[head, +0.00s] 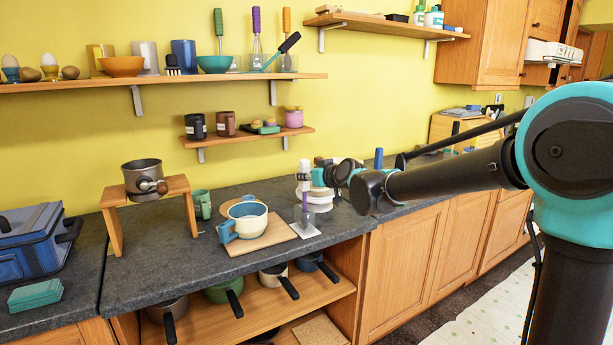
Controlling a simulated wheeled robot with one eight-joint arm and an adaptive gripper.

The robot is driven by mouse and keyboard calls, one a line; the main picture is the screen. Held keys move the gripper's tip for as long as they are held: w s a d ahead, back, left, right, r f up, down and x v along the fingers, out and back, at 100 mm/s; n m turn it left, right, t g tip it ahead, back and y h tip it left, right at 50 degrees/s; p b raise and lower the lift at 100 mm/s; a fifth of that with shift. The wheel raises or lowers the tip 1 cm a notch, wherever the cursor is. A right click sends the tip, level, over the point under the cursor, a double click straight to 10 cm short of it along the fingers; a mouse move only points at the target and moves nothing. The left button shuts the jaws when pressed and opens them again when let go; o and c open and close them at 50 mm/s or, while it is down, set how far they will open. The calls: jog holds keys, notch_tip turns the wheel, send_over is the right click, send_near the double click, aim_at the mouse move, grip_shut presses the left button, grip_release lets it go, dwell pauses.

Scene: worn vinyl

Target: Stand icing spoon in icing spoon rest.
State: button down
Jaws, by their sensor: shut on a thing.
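My gripper (307,178) is at the end of my arm, over the dark counter, and is small in the head view. It is shut on the icing spoon (304,199), whose purplish upright part shows just below the fingers. The icing spoon rest (306,231) seems to be the small clear holder on a white base directly under my gripper. The spoon looks roughly upright, in or just above the rest; I cannot tell which. The fingers and the spoon's upper part are too small to make out clearly.
A cream and blue cup (246,221) stands on a wooden board (232,245) left of the rest. White stacked dishes (319,199) stand close behind on the right. A pot (142,175) sits on a wooden stand (113,197). Shelves (240,137) hang above the counter.

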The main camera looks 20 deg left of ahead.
jog(key=c, duration=1.2)
grip_release()
jog(key=shift+d, duration=0.1)
jog(key=v, duration=0.7)
jog(key=shift+s+d+r, duration=0.2)
jog(key=shift+s+d, duration=0.05)
jog(key=shift+d, duration=0.05)
dwell(0.6)
dwell(0.4)
jog(key=v, duration=1.2)
dwell(0.3)
